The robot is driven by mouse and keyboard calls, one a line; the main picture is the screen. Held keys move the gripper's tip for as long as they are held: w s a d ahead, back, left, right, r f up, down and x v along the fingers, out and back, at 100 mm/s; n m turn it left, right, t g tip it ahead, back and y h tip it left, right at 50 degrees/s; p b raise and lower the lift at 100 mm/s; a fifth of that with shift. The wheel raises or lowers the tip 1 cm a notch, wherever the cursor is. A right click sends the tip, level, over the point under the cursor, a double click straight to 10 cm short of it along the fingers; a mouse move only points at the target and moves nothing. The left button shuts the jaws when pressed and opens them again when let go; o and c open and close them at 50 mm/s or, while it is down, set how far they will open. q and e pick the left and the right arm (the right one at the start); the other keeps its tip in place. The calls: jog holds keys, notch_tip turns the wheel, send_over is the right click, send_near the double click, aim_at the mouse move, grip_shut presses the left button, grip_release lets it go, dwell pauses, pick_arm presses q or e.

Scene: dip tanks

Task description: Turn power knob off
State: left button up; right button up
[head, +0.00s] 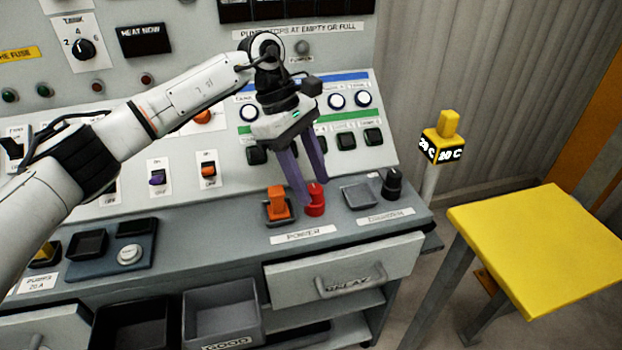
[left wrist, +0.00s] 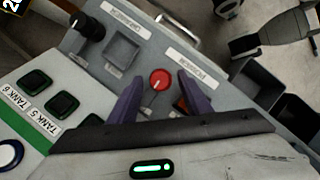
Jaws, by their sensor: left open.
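The red power knob (head: 315,203) stands on the console's front ledge, above a white POWER label (head: 303,235). In the left wrist view the red knob (left wrist: 160,79) shows a pale pointer line on its top, slanted across it. My left gripper (head: 311,192) points down at the knob with two purple fingers. In the left wrist view the left gripper (left wrist: 160,78) is open, with one finger on each side of the knob. Gaps show between knob and fingers there; I cannot tell how far down the tips reach. My right gripper is not in view.
An orange switch-like block (head: 278,203) stands close left of the knob. A grey square pad (head: 359,196) and a black knob (head: 392,184) are to its right. The sloped button panel (head: 325,119) rises behind. A yellow table (head: 545,240) stands at the right.

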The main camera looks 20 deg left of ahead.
pick_arm(q)
jog(key=v, duration=1)
